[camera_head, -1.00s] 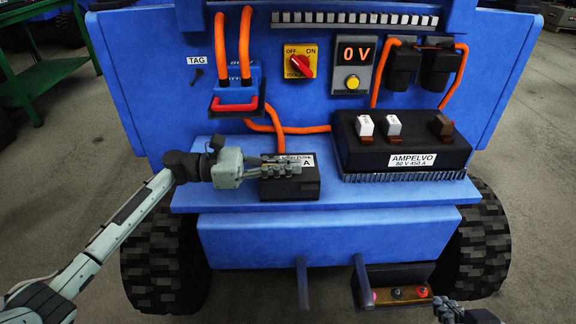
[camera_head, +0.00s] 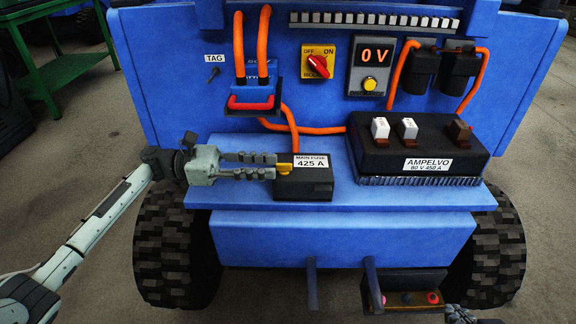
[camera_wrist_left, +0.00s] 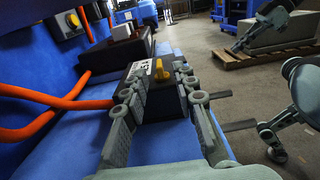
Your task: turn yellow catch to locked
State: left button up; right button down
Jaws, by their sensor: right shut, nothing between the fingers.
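The yellow catch (camera_head: 284,168) is on the left end of the black main fuse box (camera_head: 304,187), which sits on the blue shelf. Its turned position is hard to read. My left gripper (camera_head: 272,165) comes in from the left at the box's left end, its two fingers apart, one behind the other. The fingertips are close to the catch; whether they touch it I cannot tell. In the left wrist view yellow shows on the box (camera_wrist_left: 160,71), beyond and between the spread fingers (camera_wrist_left: 163,90). My right gripper (camera_head: 460,314) is shut and empty at the bottom edge, partly cut off.
The black AMPELVO block (camera_head: 390,159) with white and brown levers stands right of the fuse box. Orange cables (camera_head: 292,130) run behind it. A red-handled connector (camera_head: 251,102) hangs above. A red switch (camera_head: 318,66) and 0 V display (camera_head: 375,55) are on the panel.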

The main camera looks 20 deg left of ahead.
pick_arm(q)
jog(key=shift+v, duration=1.8)
jog(key=shift+a, duration=0.1)
